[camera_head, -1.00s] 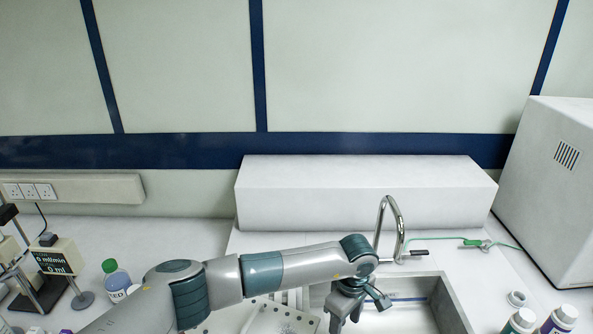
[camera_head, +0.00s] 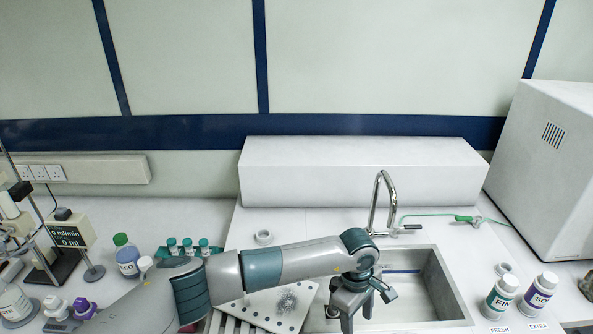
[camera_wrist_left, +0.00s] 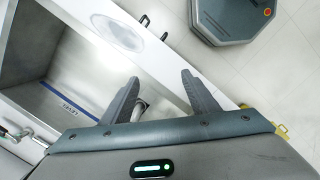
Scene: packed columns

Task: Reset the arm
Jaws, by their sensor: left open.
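My left arm comes in from the left in the head view and reaches across the bench. Its gripper (camera_head: 347,308) hangs down over the left part of the sink (camera_head: 452,287); its fingertips are cut off or hidden at the bottom edge there. In the left wrist view the gripper (camera_wrist_left: 160,98) shows two dark fingers spread apart, with nothing between them. The sink basin (camera_wrist_left: 62,85) shows to the left of the fingers. My right arm and gripper are in neither view.
A curved tap (camera_head: 383,200) stands behind the sink. Two labelled bottles (camera_head: 500,297) (camera_head: 540,294) stand at the right. A perforated white board (camera_head: 262,309) lies beneath my arm.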

